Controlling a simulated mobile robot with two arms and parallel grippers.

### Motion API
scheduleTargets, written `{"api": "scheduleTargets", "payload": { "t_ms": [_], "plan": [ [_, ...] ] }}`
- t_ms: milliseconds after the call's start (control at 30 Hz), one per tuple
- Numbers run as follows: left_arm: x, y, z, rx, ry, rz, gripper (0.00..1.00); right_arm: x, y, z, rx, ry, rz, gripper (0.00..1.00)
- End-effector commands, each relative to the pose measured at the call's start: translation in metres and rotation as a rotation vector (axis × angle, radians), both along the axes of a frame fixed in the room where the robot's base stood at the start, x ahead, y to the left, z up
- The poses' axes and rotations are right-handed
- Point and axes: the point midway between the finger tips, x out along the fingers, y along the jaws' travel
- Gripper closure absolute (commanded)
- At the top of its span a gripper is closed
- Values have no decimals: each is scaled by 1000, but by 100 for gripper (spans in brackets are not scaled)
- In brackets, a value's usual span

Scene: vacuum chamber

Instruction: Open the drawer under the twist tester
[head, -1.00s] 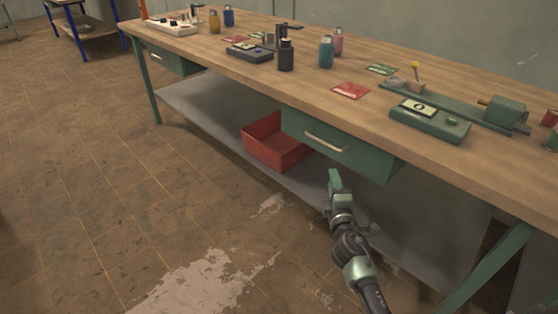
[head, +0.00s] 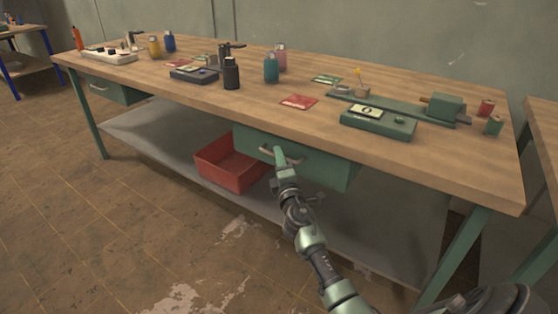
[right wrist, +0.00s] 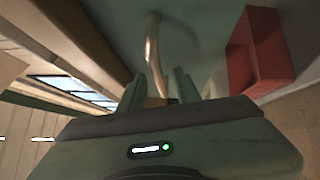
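The twist tester (head: 400,104) is a long green bench device with a block at its right end, standing on the wooden workbench. The green drawer (head: 325,171) hangs under the bench top below it and looks closed. Its metal handle (head: 266,150) is partly hidden by my right gripper (head: 279,153), which is at the drawer front. In the right wrist view the handle (right wrist: 153,50) runs between the two green fingers of my gripper (right wrist: 156,92). The fingers stand apart, with space beside the handle; contact cannot be made out. My left gripper is out of view.
A red bin (head: 225,165) stands on the grey lower shelf (head: 150,134), left of the drawer. A green meter box (head: 378,122), a red card (head: 299,102) and several bottles are on the bench top. Another drawer (head: 115,91) is at the far left. The floor in front is open.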

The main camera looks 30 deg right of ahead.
Motion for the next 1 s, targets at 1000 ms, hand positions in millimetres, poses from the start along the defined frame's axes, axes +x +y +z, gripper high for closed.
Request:
{"api": "scheduleTargets", "payload": {
  "t_ms": [1000],
  "plan": [
    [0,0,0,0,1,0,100,-1,0,-1,0,1,0,100]
  ]
}}
